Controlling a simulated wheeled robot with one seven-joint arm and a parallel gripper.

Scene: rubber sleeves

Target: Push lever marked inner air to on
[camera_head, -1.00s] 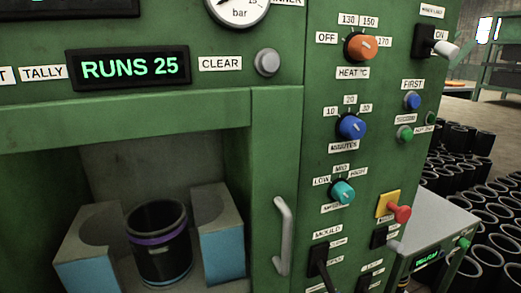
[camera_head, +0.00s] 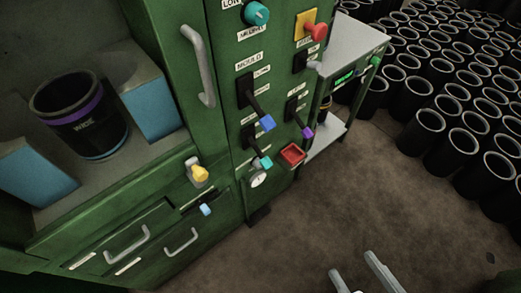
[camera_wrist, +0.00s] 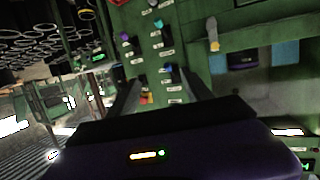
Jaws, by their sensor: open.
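Several small levers stand on the green machine's panel. A blue-tipped lever (camera_head: 266,123) hangs under the MOULD label. A teal-tipped lever (camera_head: 264,161) is below it, and a purple-tipped lever (camera_head: 307,131) is to the right. Their small labels are too blurred to read, so I cannot tell which is marked inner air. My gripper (camera_head: 355,267) shows at the bottom right of the head view, above the floor, open and empty, apart from the panel. In the wrist view my gripper (camera_wrist: 160,92) faces the panel, its dark fingers spread.
A door handle (camera_head: 198,65) projects to the left. A grey side table (camera_head: 350,40) and many black sleeves (camera_head: 430,125) are on the right. Floor in front is clear.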

